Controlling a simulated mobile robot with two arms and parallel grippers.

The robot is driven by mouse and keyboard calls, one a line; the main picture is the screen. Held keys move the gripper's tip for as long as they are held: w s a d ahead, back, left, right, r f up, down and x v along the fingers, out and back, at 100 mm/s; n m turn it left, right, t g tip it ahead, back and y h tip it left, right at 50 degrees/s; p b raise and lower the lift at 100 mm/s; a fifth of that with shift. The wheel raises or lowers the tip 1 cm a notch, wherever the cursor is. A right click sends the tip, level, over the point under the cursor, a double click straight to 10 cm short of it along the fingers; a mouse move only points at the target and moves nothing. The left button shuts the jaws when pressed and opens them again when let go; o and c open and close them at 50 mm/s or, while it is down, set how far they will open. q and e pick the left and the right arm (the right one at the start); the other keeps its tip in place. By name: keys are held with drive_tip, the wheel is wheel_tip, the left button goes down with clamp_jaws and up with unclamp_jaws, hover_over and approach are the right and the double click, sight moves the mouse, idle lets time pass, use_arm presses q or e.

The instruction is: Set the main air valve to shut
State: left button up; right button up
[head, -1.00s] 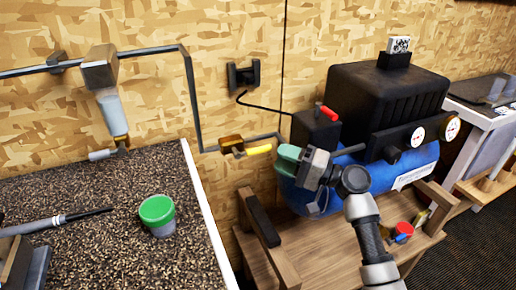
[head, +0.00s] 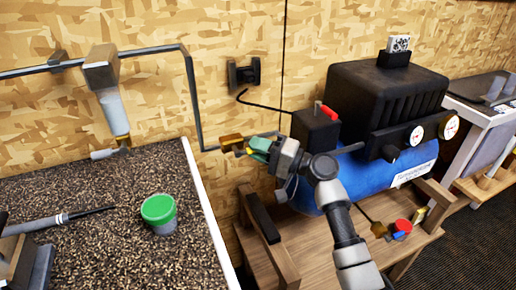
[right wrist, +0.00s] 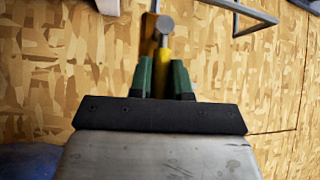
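The main air valve (head: 232,143) is a brass body on the grey pipe, left of the blue compressor tank. Its yellow lever (right wrist: 163,72) lies roughly along the pipe, mostly hidden behind my right gripper in the head view. My right gripper (head: 258,148) is at the lever. In the right wrist view its two green fingers (right wrist: 160,78) stand on either side of the lever, with little gap; firm contact cannot be made out.
The blue compressor tank (head: 372,180) with its black housing (head: 385,95) stands right of the valve on a wooden stand. A speckled bench (head: 90,235) at left holds a green-lidded tub (head: 158,213). A grey air pipe (head: 193,100) runs along the wall.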

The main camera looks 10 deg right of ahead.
clamp_jaws()
drive_tip(key=shift+r, duration=0.1)
drive_tip(key=r+n+g+h+p, duration=0.1)
drive_tip(key=n+p, duration=0.1)
drive_tip(key=shift+r+h+p, duration=0.25)
drive_tip(key=shift+h+p, duration=0.05)
drive_tip(key=r+n+h+p, duration=0.1)
drive_tip(key=p, duration=0.2)
drive_tip(key=a+r+n+g+h+p, duration=0.1)
drive_tip(key=h+p, duration=0.1)
drive_tip(key=p, duration=0.1)
drive_tip(key=r+n+h+p, duration=0.1)
drive_tip(key=p, duration=0.2)
drive_tip(key=shift+s+a+n, duration=0.2)
drive_tip(key=shift+n, duration=0.1)
drive_tip(key=a+n+h+p, duration=0.1)
drive_tip(key=h+p, duration=0.1)
drive_tip(key=p, duration=0.1)
drive_tip(key=a+n+h+p, duration=0.1)
drive_tip(key=h+p, duration=0.1)
drive_tip(key=p, duration=0.2)
drive_tip(key=r+n+h+p, duration=0.1)
drive_tip(key=p, duration=0.3)
drive_tip(key=shift+s+a+h, duration=0.3)
drive_tip(key=shift+a+h, duration=0.1)
drive_tip(key=shift+a+f+n+h+p, duration=0.15)
drive_tip(key=shift+a+n+h+p, duration=0.15)
drive_tip(key=shift+h+p, duration=0.55)
drive_tip(key=shift+a+f+p, duration=0.15)
drive_tip(key=shift+p, duration=0.45)
